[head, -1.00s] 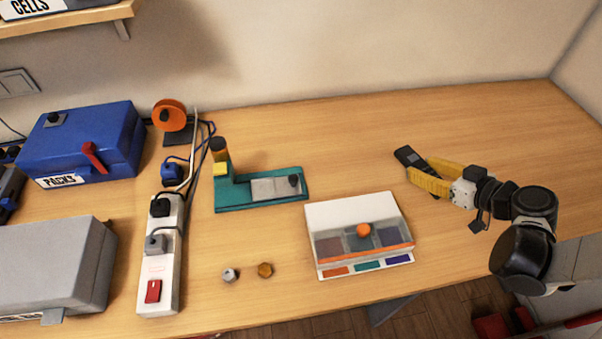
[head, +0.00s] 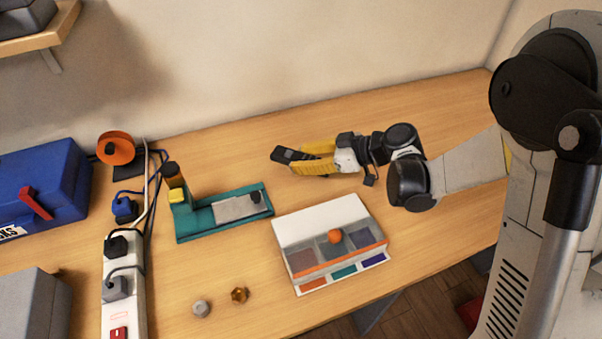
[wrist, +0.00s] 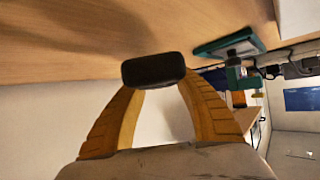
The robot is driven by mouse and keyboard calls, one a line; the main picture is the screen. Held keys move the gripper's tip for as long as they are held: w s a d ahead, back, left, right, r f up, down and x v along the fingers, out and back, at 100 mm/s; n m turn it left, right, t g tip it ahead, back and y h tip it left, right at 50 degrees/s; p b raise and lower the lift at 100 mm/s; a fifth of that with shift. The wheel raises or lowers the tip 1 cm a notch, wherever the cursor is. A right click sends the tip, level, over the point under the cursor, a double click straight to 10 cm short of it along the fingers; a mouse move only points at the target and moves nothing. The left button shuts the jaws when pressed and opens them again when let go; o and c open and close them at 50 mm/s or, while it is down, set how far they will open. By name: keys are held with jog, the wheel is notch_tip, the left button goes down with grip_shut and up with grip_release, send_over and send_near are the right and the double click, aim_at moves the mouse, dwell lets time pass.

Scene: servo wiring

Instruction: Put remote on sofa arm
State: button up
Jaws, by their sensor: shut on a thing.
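A dark remote (head: 281,154) is held in my gripper (head: 298,161), beyond the white sorting tray and over the desk. In the wrist view the black remote (wrist: 153,69) lies across the tips of my gripper's yellow fingers (wrist: 160,86), which are shut on it. The remote appears raised above the wood, but its exact height is hard to tell. No sofa or sofa arm shows in either view.
A white compartment tray (head: 318,214) with an orange knob stands below the gripper. The back right desk (head: 440,115) is clear.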

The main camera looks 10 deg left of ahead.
jog(key=shift+a+f+b, duration=0.1)
jog(key=shift+f+b, duration=0.9)
jog(key=shift+f, duration=1)
jog(key=shift+f, duration=0.15)
jog(key=o, duration=1.2)
jog(key=shift+c, duration=0.2)
